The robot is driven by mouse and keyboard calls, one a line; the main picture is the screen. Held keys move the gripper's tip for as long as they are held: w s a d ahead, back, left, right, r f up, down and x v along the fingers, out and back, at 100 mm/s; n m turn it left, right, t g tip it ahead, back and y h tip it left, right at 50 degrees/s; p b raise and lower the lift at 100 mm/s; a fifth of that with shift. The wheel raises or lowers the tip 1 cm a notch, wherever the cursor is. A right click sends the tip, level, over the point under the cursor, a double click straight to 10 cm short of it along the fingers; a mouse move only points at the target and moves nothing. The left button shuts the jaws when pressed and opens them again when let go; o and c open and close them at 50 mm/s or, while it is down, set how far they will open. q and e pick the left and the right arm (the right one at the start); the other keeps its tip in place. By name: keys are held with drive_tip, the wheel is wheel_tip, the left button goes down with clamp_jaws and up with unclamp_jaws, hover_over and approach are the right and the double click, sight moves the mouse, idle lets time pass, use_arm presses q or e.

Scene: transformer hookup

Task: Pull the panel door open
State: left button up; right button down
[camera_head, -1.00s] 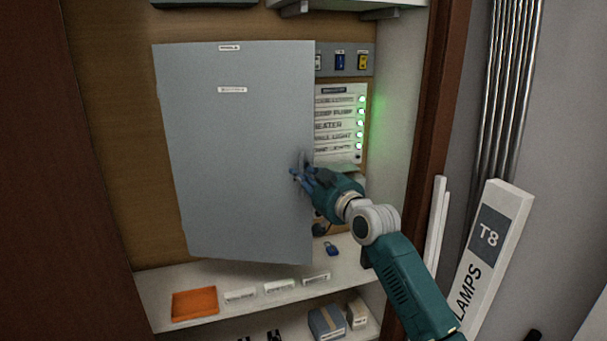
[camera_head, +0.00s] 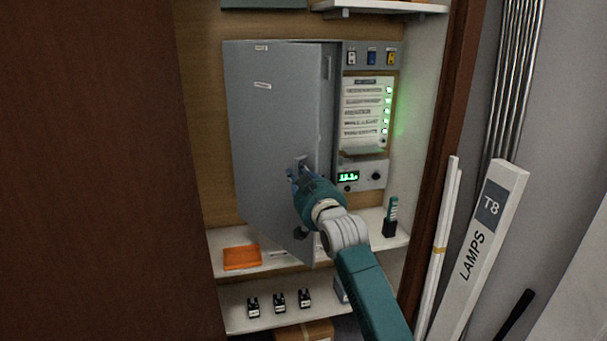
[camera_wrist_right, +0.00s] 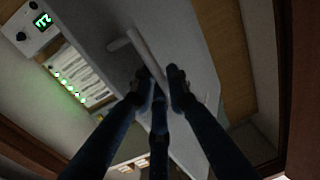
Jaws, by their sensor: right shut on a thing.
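The grey panel door (camera_head: 262,120) stands partly open in the head view, its right edge swung out toward me. A dark gap and the box's inner side (camera_head: 328,85) show behind that edge. My right gripper (camera_head: 299,174) is shut on the door handle (camera_head: 300,161) near the door's right edge. In the right wrist view the pale handle bar (camera_wrist_right: 148,52) runs between the fingertips of the right gripper (camera_wrist_right: 161,84), with the door's face (camera_wrist_right: 195,60) behind it. My left gripper is not in view.
Right of the door are a lit label panel (camera_head: 363,112) and a green display (camera_head: 348,177). An orange tray (camera_head: 241,258) lies on the shelf below the door. A lamp box (camera_head: 482,235) and white tubes (camera_head: 437,240) lean at the right. A dark red wooden panel (camera_head: 90,170) fills the left.

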drive_tip(key=shift+f, duration=0.2)
drive_tip(key=c, duration=1.7)
unclamp_jaws()
drive_tip(key=shift+d, duration=0.1)
drive_tip(key=shift+v, duration=6.1)
